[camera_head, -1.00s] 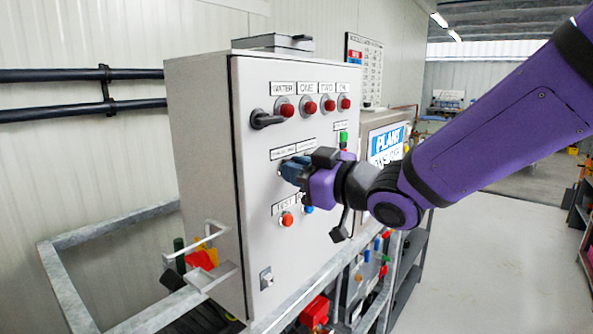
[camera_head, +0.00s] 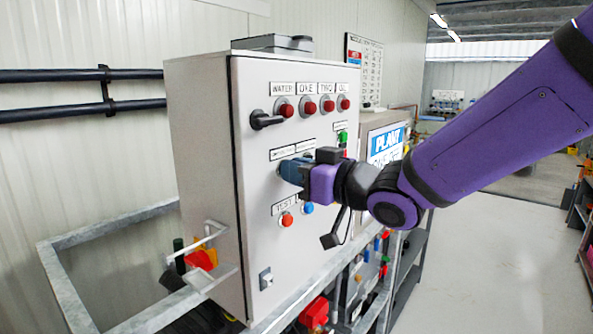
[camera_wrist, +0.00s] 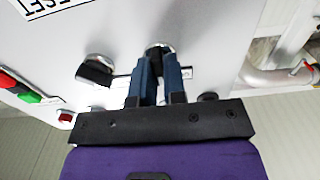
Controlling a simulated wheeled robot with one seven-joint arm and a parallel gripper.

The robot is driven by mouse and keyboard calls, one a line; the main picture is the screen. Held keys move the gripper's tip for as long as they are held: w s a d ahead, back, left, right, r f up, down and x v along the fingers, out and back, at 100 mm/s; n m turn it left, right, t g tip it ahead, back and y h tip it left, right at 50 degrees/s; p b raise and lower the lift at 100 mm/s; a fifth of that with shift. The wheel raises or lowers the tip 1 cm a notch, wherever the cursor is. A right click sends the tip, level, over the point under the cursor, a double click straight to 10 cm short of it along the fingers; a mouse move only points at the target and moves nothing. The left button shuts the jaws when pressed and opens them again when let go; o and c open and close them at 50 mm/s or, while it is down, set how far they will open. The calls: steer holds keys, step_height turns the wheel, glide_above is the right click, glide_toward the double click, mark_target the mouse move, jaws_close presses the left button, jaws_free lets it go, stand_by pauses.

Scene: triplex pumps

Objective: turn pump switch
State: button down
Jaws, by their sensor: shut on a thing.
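The grey control panel (camera_head: 268,210) stands upright with labelled lamps, switches and buttons on its front. My gripper (camera_head: 289,170) is at the left of the panel's middle row, its blue fingers touching or nearly touching the panel face. In the wrist view, my gripper (camera_wrist: 159,78) is shut on a black pump switch (camera_wrist: 156,58) with a silver ring, one finger on each side. A second black switch (camera_wrist: 95,70) sits beside it, clear of the fingers. In the head view the gripper hides the held switch.
Red lamps (camera_head: 309,105) line the panel's top row, with a black rotary handle (camera_head: 267,121) below at left. An orange-red button (camera_head: 287,219) and a blue button (camera_head: 308,208) sit beneath my gripper. A metal rail frame (camera_head: 62,285) runs round the panel. Floor at right is clear.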

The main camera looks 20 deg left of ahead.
steer(key=c, duration=1.2)
jaws_free()
steer(key=v, duration=1)
steer(key=shift+s+d, duration=0.15)
steer(key=shift+d, duration=0.2)
steer(key=w+d+m+t+h, duration=0.1)
steer(key=d+m+t+h, duration=0.25)
steer(key=d+h, duration=0.6)
steer(key=w+d+m+t+h, duration=0.2)
steer(key=d+m+h, duration=0.25)
steer(key=d, duration=0.95)
steer(key=s+d+f+m+g+h, duration=0.1)
steer(key=s+d+m+g, duration=0.1)
steer(key=s, duration=0.4)
steer(key=s+d+f+m+g, duration=0.1)
steer(key=s+d+g, duration=0.1)
steer(key=s+d, duration=0.3)
steer(key=s+d+f+m+g+h, duration=0.1)
steer(key=s+d+f+m+g, duration=0.1)
steer(key=s, duration=0.4)
steer(key=shift+s+d+m+g+h, duration=0.2)
steer(key=shift+d+g, duration=0.1)
steer(key=shift+d, duration=0.3)
steer(key=shift+s+d+m+g+h, duration=0.15)
steer(key=shift+d+g, duration=0.1)
steer(key=shift+d, duration=0.35)
